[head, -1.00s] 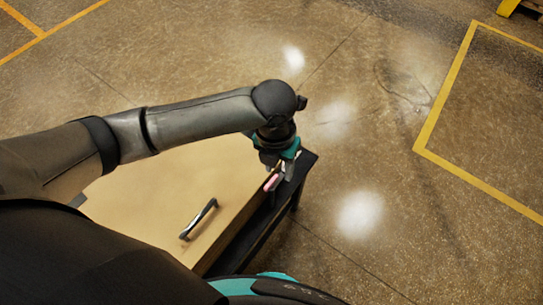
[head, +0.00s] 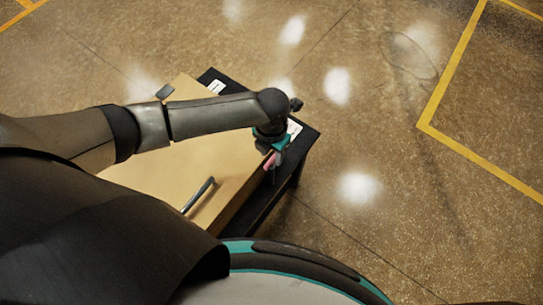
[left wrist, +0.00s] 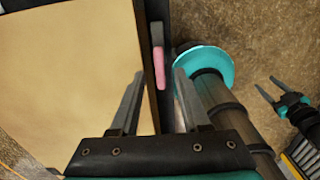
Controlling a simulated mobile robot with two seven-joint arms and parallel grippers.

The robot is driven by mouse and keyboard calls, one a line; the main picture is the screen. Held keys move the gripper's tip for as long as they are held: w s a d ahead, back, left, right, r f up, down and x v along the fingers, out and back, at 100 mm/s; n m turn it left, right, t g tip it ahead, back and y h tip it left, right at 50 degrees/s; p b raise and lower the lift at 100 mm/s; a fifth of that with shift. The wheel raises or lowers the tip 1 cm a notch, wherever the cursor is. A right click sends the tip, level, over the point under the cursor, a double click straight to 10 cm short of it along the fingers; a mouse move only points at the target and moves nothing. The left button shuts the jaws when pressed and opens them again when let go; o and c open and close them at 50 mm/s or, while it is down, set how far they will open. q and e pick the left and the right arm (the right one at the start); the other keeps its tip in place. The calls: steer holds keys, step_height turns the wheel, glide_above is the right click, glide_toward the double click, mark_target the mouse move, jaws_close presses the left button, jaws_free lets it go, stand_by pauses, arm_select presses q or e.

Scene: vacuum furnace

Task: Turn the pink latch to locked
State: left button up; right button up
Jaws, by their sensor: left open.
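The pink latch (head: 269,161) sits at the edge of the tan furnace panel (head: 205,165), partly hidden by my left gripper in the head view. In the left wrist view the latch (left wrist: 158,68) has a grey upper part and a pink end. It runs nearly along the panel edge. My left gripper (left wrist: 159,76) is open, one finger on each side of the pink end; I cannot tell whether either touches it. The gripper also shows in the head view (head: 273,165). My right gripper (left wrist: 264,82) appears at the right of the left wrist view, its fingers apart and empty.
A dark bar handle (head: 199,195) stands on the tan panel. A black stand (head: 308,140) borders the panel. White labels (head: 216,87) lie on its dark top. The speckled floor (head: 400,210) to the right is clear, with yellow lines.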

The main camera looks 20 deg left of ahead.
arm_select(q)
steer(key=shift+f, duration=0.95)
jaws_close()
